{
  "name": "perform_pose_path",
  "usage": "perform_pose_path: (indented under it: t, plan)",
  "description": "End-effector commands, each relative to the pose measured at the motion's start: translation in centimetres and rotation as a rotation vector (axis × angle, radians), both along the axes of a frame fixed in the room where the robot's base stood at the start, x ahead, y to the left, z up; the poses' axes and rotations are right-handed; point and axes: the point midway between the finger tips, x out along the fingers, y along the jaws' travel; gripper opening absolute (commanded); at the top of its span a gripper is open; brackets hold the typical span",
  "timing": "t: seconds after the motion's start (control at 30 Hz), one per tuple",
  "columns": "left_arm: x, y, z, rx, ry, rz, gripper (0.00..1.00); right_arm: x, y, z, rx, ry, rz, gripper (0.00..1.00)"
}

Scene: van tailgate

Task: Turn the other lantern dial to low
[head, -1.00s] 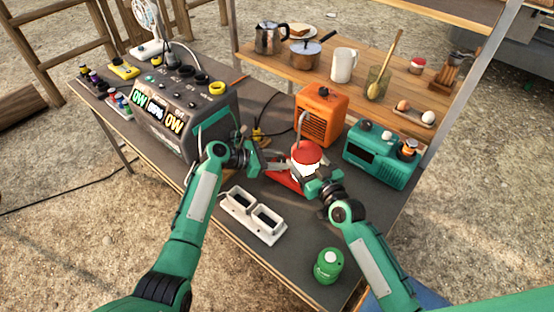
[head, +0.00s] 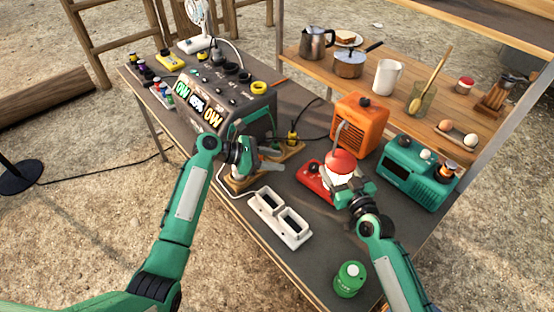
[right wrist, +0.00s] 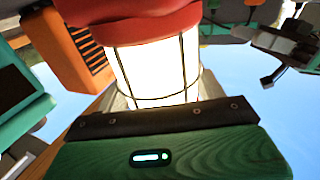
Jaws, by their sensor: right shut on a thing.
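A lantern with a red cap (head: 341,161), a pale globe and a red base (head: 312,183) stands on the dark table. In the right wrist view its globe (right wrist: 155,72) glows white behind thin wire. A small knob (head: 312,168) shows on the base, but its setting is too small to read. My right gripper (head: 341,184) is shut on the lantern at its globe, and the gripper hides part of it. My left gripper (head: 278,160) is open and empty, to the left of the base and apart from it.
A white two-slot holder (head: 279,216) lies in front of the lantern and a green canister (head: 349,279) at the near edge. An orange heater (head: 360,124) and a teal radio (head: 415,172) stand behind. A dark power station (head: 228,105) stands left, with cables near my left gripper.

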Motion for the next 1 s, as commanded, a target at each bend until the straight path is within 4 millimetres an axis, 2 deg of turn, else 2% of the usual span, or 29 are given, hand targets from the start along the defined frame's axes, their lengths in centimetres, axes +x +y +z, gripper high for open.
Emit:
perform_pose_path:
  t: [0.03, 0.07, 0.17, 0.57, 0.67, 1.0]
  plan:
    - [0.0, 0.0, 0.0, 0.0, 0.0, 0.0, 0.37, 0.0, 0.0, 0.0, 0.001, 0.001, 0.001, 0.26]
    - [0.0, 0.0, 0.0, 0.0, 0.0, 0.0, 0.37, 0.0, 0.0, 0.0, 0.001, 0.001, 0.001, 0.76]
    - [0.0, 0.0, 0.0, 0.0, 0.0, 0.0, 0.37, 0.0, 0.0, 0.0, 0.0, 0.001, 0.001, 0.95]
    - [0.0, 0.0, -0.1, 0.0, 0.0, 0.0, 0.37, -0.6, -0.3, -0.1, 0.0, 0.001, 0.0, 0.95]
    - [0.0, 0.0, -0.3, 0.0, 0.0, 0.0, 0.37, -1.7, -0.7, -0.2, -0.002, 0.001, 0.0, 0.95]
    - [0.0, 0.0, -1.1, 0.0, 0.0, 0.001, 0.37, -7.9, -3.3, -0.2, -0.003, 0.002, 0.001, 0.95]
